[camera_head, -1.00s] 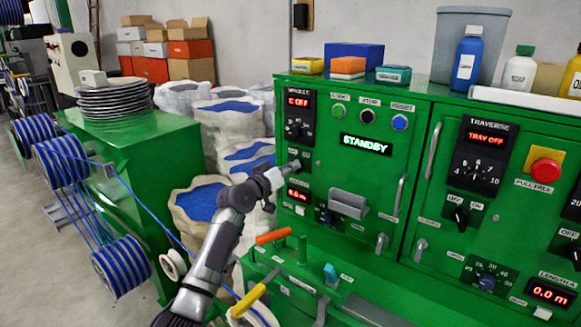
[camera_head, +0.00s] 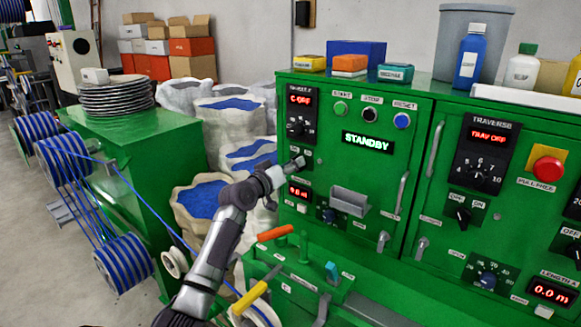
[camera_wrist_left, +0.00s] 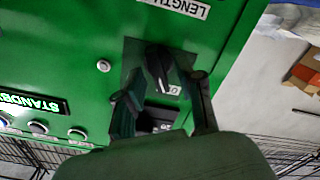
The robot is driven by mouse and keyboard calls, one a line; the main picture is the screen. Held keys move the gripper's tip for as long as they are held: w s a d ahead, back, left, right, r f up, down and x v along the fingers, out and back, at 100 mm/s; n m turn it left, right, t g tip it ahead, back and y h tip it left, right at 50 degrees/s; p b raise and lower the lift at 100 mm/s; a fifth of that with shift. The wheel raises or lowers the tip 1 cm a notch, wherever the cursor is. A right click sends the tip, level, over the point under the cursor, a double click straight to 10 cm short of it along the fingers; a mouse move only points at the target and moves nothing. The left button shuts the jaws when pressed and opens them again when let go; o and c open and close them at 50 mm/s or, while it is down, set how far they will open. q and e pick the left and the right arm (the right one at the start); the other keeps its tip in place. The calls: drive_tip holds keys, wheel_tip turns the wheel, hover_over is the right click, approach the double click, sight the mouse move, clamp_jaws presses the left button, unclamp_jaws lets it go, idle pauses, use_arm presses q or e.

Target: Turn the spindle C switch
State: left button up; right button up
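The spindle C panel (camera_head: 300,112) is at the upper left of the green cabinet; its red display reads C OFF, with a dial under it. A black switch knob (camera_wrist_left: 158,68) on a dark plate shows in the left wrist view, near a LENGTH label. My left gripper (camera_head: 299,163) is at the cabinet face just below the spindle C panel and covers the switch in the head view. In the left wrist view its fingers (camera_wrist_left: 160,88) are apart, one on each side of the knob. I cannot tell whether they touch it. My right gripper is out of view.
The STANDBY display (camera_head: 368,142) and several buttons are right of the gripper. A grey tray (camera_head: 349,201) juts out lower down. An orange-handled lever (camera_head: 276,233) stands in front. Sacks of blue pellets (camera_head: 203,200) and blue cable reels (camera_head: 124,263) are on the left.

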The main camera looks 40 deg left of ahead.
use_arm(q)
drive_tip(key=s+d, duration=0.1)
drive_tip(key=s, duration=1.1)
drive_tip(key=shift+d, duration=0.15)
